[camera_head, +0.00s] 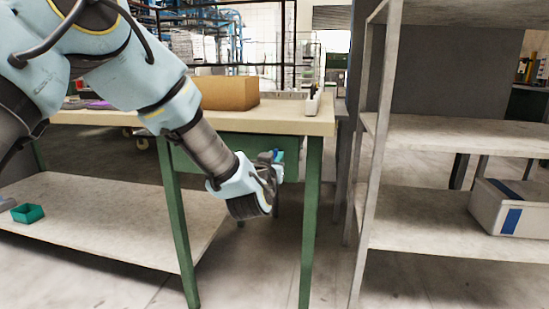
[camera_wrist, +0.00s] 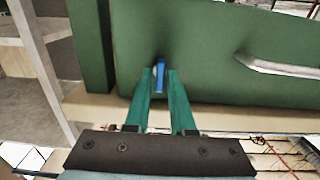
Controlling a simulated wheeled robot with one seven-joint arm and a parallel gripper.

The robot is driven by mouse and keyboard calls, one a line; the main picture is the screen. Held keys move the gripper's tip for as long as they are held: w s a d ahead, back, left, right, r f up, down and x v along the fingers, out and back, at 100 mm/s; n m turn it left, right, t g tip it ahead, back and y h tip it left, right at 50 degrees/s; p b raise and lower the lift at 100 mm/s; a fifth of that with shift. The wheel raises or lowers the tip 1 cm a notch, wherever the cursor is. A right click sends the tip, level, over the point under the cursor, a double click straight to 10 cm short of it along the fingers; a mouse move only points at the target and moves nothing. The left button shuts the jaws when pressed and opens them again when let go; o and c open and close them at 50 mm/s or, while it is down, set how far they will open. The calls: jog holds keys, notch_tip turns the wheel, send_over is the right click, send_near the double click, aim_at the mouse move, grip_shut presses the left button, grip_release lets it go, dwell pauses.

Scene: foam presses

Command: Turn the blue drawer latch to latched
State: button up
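The blue drawer latch (camera_wrist: 160,74) is a narrow blue bar on the green drawer front (camera_wrist: 215,60), and it stands about upright in the wrist view. My gripper (camera_wrist: 160,80) has its two teal fingers on either side of the latch, with a small gap visible between latch and fingers. The fingers look open and reach close to the drawer front. In the head view, my gripper (camera_head: 277,156) is at the green drawer (camera_head: 292,143) under the bench top.
A pale drawer handle (camera_wrist: 280,70) lies right of the latch in the wrist view. The workbench (camera_head: 285,119) carries a cardboard box (camera_head: 228,93) and a white holder (camera_head: 313,102). A metal shelf (camera_head: 455,135) with a grey bin (camera_head: 512,210) stands to the right.

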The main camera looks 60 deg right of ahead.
grip_shut()
jog(key=shift+n, duration=0.3)
jog(key=shift+w+f+n+b, duration=0.1)
jog(key=shift+f+n+b, duration=0.05)
jog(key=shift+n+b, duration=3.5)
jog(key=shift+w+f+n+b, duration=0.1)
jog(key=shift+n+b, duration=2.1)
jog(key=shift+n, duration=3.05)
jog(key=shift+o, duration=2)
grip_release()
